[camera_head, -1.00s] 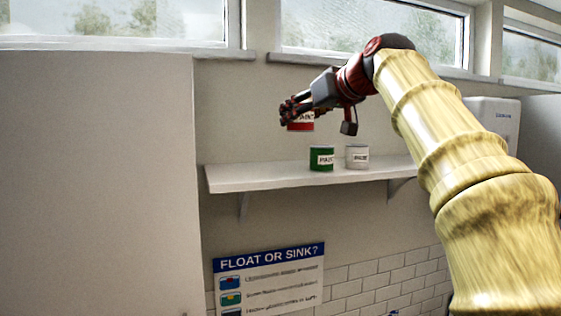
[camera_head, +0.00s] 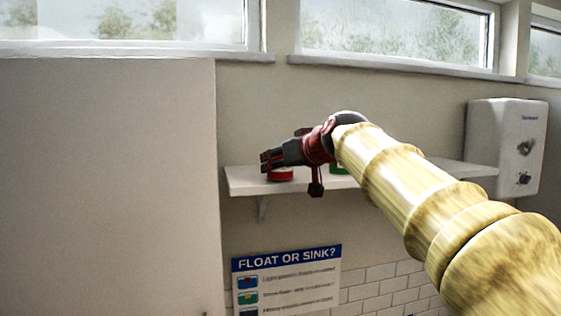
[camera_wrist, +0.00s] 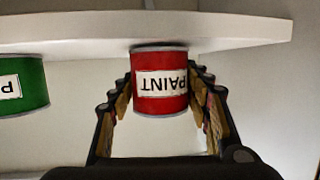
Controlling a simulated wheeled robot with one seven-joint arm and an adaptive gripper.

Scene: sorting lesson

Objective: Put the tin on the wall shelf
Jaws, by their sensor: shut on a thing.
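The red paint tin (camera_head: 281,174) is between the fingers of my gripper (camera_head: 268,161), at the left end of the wall shelf (camera_head: 243,183). In the wrist view the tin (camera_wrist: 160,104) shows with its PAINT label upside down, and the fingers of my gripper (camera_wrist: 162,85) close on both its sides. The tin's base is at or very close to the shelf (camera_wrist: 80,33); I cannot tell whether it touches. My gripper hides the tin's upper part in the head view.
A green tin (camera_head: 338,169) stands on the shelf to the right, partly behind my arm; it also shows in the wrist view (camera_wrist: 32,88). A white wall box (camera_head: 500,140) is at the right. A tall pale panel (camera_head: 105,185) stands left of the shelf.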

